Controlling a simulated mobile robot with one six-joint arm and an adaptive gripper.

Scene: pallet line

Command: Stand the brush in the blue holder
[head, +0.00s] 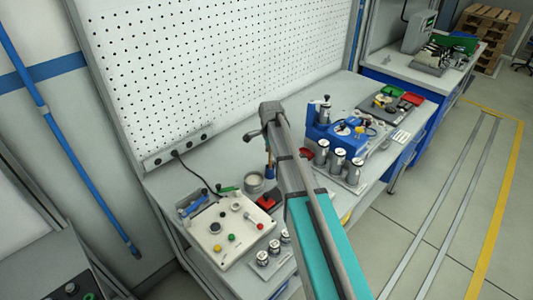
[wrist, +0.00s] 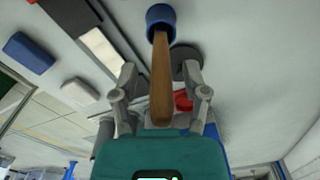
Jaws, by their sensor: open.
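The brush shows in the wrist view as a wooden handle (wrist: 161,85) running from the blue holder (wrist: 160,14) toward the camera. Its far end is inside the holder's ring, and its bristles cannot be seen. My gripper (wrist: 158,75) is open, with one finger on each side of the handle and gaps visible between. In the head view a small part of the handle (head: 267,145) shows upright beside my arm, above a narrow blue part. My arm hides much of that spot.
A red block (head: 266,201) lies nearby. Metal cylinders and a blue fixture (head: 345,133) stand to the right. A pegboard (head: 215,60) rises behind.

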